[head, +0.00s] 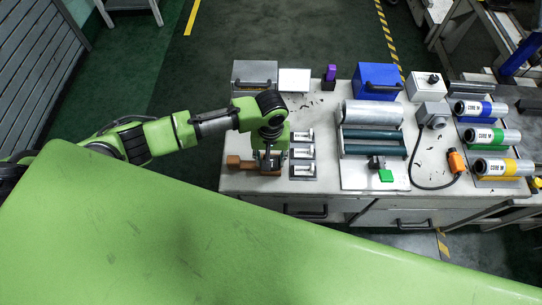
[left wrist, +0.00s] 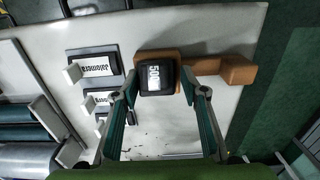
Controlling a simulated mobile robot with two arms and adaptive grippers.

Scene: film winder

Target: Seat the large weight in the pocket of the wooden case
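The wooden case (head: 234,162) lies at the table's front left in the head view. It also shows in the left wrist view (left wrist: 236,71), with a block at one end, a narrow bar and a wider end. The large weight (left wrist: 156,78), dark with a white "500" label, is at the wider end, with wood visible around its far side. I cannot tell how deep it sits. My left gripper (left wrist: 157,93) points down there, its fingers on either side of the weight with visible gaps. In the head view the left gripper (head: 267,163) hides the weight. My right gripper is out of view.
Labelled holders with white pieces (head: 304,153) stand close to the right of the left gripper. Rollers (head: 372,144), a blue box (head: 377,80) and labelled cores (head: 497,137) stand further right. A grey box (head: 254,73) is behind. The front edge is near the case.

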